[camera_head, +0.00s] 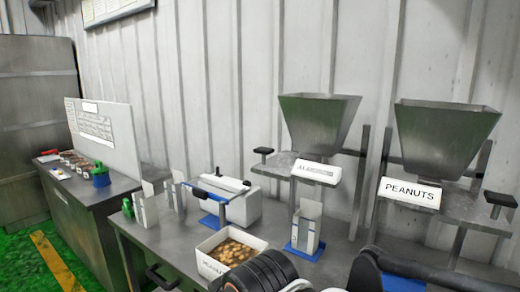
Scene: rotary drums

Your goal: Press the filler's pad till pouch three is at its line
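Two grey hopper fillers stand at the back right of the bench. The left filler (318,122) has a partly blurred label starting "ALM" and a black pad (263,151) on its left side. The right filler (441,140) is labelled PEANUTS and has a black pad (501,199) on its right side. A white and grey pouch (307,226) stands upright on a blue base under the left filler. Its fill level and line cannot be made out, nor can I tell which pouch is three. My dark arm links cross the bottom right; my gripper's fingers are not visible.
A white PEANUTS bin (209,265) holds brown pieces at the bench front. A white machine with a blue bar (211,219) stands behind it. More pouches (147,209) stand at left. A side table (70,202) carries small items and a board (105,140).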

